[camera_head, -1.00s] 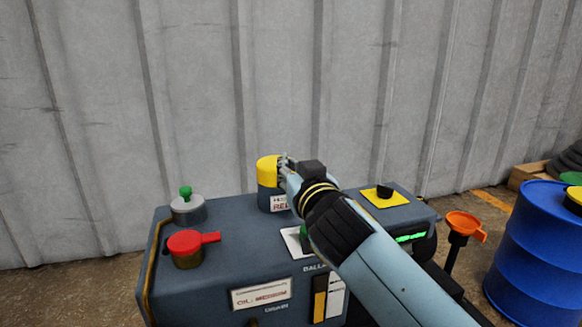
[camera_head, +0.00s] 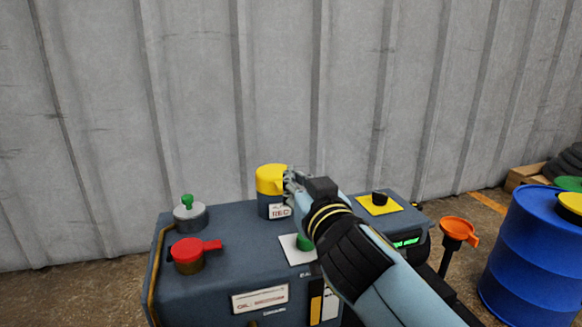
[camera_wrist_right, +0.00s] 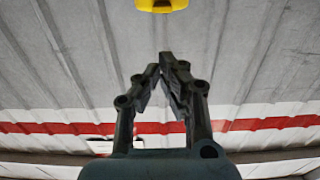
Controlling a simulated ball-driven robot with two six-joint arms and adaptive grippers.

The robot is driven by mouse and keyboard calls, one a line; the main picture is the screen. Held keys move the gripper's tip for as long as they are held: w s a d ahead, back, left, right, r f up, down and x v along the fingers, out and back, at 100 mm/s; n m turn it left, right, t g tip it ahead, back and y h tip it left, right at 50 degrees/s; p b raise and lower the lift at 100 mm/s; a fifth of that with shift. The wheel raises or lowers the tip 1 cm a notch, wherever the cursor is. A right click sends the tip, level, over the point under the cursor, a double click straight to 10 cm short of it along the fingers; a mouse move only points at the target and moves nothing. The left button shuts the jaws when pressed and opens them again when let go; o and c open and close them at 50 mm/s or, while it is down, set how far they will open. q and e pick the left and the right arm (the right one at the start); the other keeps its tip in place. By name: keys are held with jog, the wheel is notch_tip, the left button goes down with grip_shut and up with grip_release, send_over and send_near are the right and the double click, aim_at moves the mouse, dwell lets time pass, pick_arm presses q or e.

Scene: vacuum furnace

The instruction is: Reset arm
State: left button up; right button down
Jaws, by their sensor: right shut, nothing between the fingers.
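My right gripper (camera_head: 290,184) is shut and empty in the head view. Its fingertips overlap the right edge of the yellow-capped canister (camera_head: 270,178) on the blue-grey machine; I cannot tell whether they touch it. In the right wrist view the fingers (camera_wrist_right: 168,58) come together at their tips with nothing between them. A yellow piece (camera_wrist_right: 160,4) shows at the top of that view, apart from the fingertips. My left gripper is not in view.
The machine (camera_head: 190,285) carries a red-handled valve (camera_head: 188,254), a metal cap with a green knob (camera_head: 189,214), a green button (camera_head: 304,242) and a black knob on a yellow plate (camera_head: 379,199). An orange funnel (camera_head: 458,230) and a blue barrel (camera_head: 530,250) stand at right.

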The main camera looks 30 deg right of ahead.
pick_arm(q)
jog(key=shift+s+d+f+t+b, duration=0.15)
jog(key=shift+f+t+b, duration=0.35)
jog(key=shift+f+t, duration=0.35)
pick_arm(e)
jog(key=shift+s+a+f, duration=0.15)
jog(key=shift+s+f, duration=0.05)
jog(key=shift+s, duration=0.45)
jog(key=shift+s+a+f, duration=0.2)
jog(key=shift+s+f, duration=0.05)
jog(key=shift+s, duration=0.35)
jog(key=shift+s+a+f, duration=0.15)
jog(key=shift+s+f, duration=0.05)
jog(key=shift+s, duration=0.45)
